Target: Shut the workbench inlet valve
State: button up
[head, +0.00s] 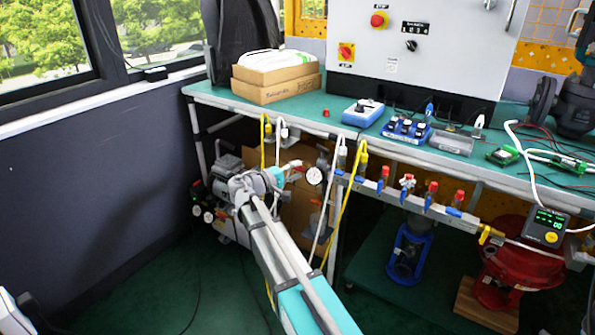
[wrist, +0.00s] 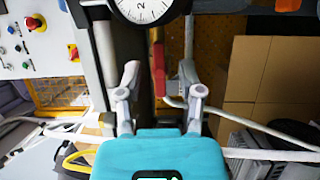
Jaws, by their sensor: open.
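A red handle (wrist: 158,68) shows in the wrist view, between the open fingers of my gripper (wrist: 159,80) and below a white dial gauge (wrist: 143,5). It looks like the inlet valve's lever; its valve body is not clear. I cannot tell whether the fingers touch it, but a gap shows on both sides. In the head view my gripper (head: 281,172) is at the bench's left end, just left of the gauge (head: 314,176). The handle there is small and partly hidden by my gripper.
A rail (head: 440,207) with several red and blue valves runs along the bench front. Yellow and white hoses (head: 350,215) hang near my gripper. Cardboard boxes (wrist: 251,75) stand close by on the right in the wrist view. The green floor (head: 165,275) is open at left.

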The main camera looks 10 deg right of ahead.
jog(key=shift+w+d, duration=0.1)
jog(key=shift+d, duration=0.15)
jog(key=shift+c, duration=0.2)
grip_shut()
jog(key=shift+f+n+b, duration=0.1)
jog(key=shift+n+b, duration=0.2)
jog(key=n+t+b, duration=0.2)
jog(key=n+t, duration=0.1)
jog(key=n, duration=0.4)
jog(key=n+t+b, duration=0.2)
jog(key=n+t, duration=0.1)
jog(key=n, duration=0.4)
jog(key=n+t+b, duration=0.2)
jog(key=n+t, duration=0.1)
jog(key=n, duration=0.4)
jog(key=shift+d+n+y+b, duration=0.1)
jog(key=shift+n+y+b, duration=0.2)
jog(key=shift+b, duration=0.1)
jog(key=shift+n, duration=0.3)
